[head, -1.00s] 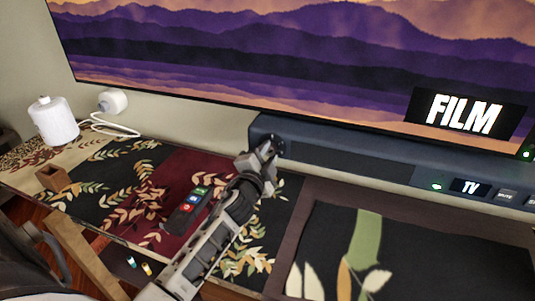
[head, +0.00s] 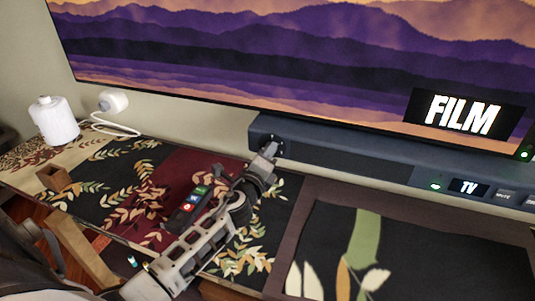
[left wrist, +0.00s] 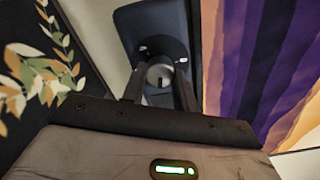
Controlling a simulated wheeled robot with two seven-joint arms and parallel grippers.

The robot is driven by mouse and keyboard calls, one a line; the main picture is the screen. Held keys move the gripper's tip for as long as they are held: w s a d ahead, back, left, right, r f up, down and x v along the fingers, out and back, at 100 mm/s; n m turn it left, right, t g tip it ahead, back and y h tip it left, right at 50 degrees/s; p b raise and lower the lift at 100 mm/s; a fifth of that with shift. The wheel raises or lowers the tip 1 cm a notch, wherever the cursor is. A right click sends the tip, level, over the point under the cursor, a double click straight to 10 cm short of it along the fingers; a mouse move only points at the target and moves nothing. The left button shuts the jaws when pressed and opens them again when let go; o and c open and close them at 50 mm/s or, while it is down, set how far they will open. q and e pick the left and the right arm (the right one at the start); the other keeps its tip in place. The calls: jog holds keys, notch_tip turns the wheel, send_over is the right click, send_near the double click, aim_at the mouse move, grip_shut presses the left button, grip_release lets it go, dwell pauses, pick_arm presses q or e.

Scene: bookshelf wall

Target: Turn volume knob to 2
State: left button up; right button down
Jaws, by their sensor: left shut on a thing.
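The volume knob (left wrist: 160,75) is a small round grey knob on the left end of the dark soundbar (head: 340,160). My left gripper (head: 268,150) reaches it from below and in front. In the left wrist view, the two fingers of the left gripper (left wrist: 160,88) stand on either side of the knob and are shut on it. In the head view the fingers mostly hide the knob, with small marks of its dial showing above them. I cannot read the number it points to. My right gripper is not in view.
A large TV (head: 300,60) stands behind the soundbar with a FILM label. A small TV display (head: 468,187) and a mute button (head: 506,195) are on the soundbar's right. A dark remote (head: 188,207) lies beside my left arm. A white cylinder (head: 54,120) stands far left.

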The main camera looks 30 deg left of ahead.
pick_arm(q)
jog(key=shift+f+m, duration=0.1)
jog(key=shift+m, duration=1.4)
jog(key=o, duration=1)
jog(key=b+v, duration=0.1)
jog(key=v, duration=1.5)
jog(key=shift+a, duration=0.1)
